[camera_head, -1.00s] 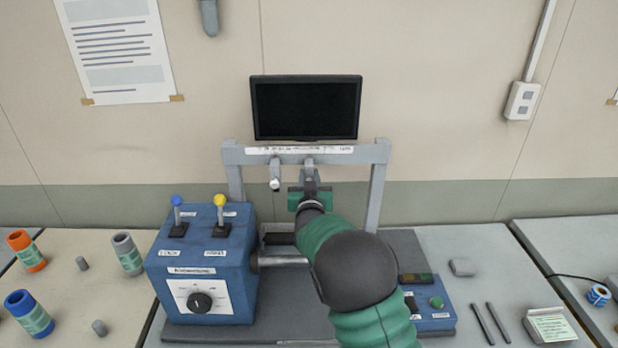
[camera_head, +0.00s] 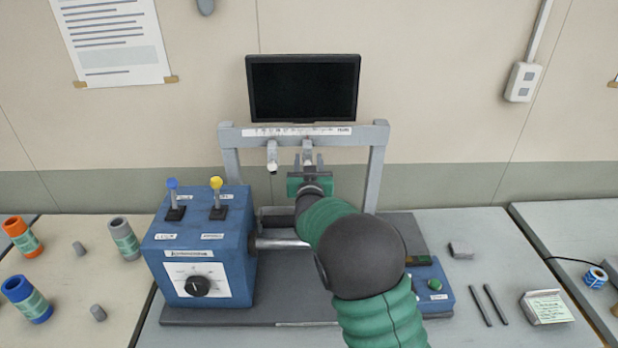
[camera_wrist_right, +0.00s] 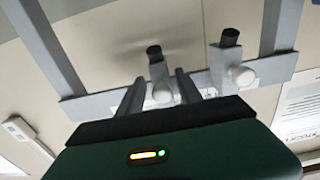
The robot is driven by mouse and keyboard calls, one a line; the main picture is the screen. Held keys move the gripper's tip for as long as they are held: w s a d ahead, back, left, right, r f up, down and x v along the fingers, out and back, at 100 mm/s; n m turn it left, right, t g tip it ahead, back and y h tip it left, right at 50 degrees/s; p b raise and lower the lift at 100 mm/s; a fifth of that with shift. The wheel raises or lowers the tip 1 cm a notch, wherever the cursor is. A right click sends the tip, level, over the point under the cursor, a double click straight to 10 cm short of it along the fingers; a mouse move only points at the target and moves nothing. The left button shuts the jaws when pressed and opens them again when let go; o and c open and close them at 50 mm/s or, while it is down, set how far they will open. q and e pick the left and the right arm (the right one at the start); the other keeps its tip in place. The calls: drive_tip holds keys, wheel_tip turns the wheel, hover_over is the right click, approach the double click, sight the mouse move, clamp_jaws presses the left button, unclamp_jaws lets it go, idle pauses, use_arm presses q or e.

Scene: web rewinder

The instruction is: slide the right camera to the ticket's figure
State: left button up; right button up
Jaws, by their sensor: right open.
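The right camera (camera_head: 307,150) is a small grey piece hanging from the scale rail (camera_head: 345,130) of a grey frame. The left camera (camera_head: 272,158) hangs beside it. My right gripper (camera_head: 309,160) is open just in front of the right camera. In the wrist view, the right gripper (camera_wrist_right: 158,90) has one finger on each side of the right camera (camera_wrist_right: 158,72), seemingly with gaps; contact cannot be told. The left camera (camera_wrist_right: 224,65) is right of the fingers there. The ticket (camera_head: 546,307) is probably the small card at the right; its text is too small to read.
A black monitor (camera_head: 303,88) stands above the rail. A blue control box (camera_head: 200,250) with two levers and a dial is left of my right arm. A blue button box (camera_head: 432,285) is partly behind my arm.

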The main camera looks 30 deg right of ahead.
drive_tip(key=b+v, duration=0.1)
drive_tip(key=v, duration=1.4)
drive_tip(key=shift+s, duration=0.2)
drive_tip(key=shift+f, duration=0.1)
drive_tip(key=s+a+f+n+g+y+p, duration=0.2)
drive_tip(key=s+a+f+n+g+y, duration=0.15)
drive_tip(key=a+f+y, duration=0.6)
drive_tip(key=s+a+f+n+g, duration=0.1)
drive_tip(key=s+f+g, duration=0.3)
drive_tip(key=s, duration=0.4)
drive_tip(key=s+a+f+n+g, duration=0.2)
drive_tip(key=s+a+f+g, duration=0.2)
drive_tip(key=s+f, duration=0.3)
drive_tip(key=shift+s+a+g, duration=0.25)
drive_tip(key=shift+s+g, duration=0.3)
drive_tip(key=shift+s, duration=0.3)
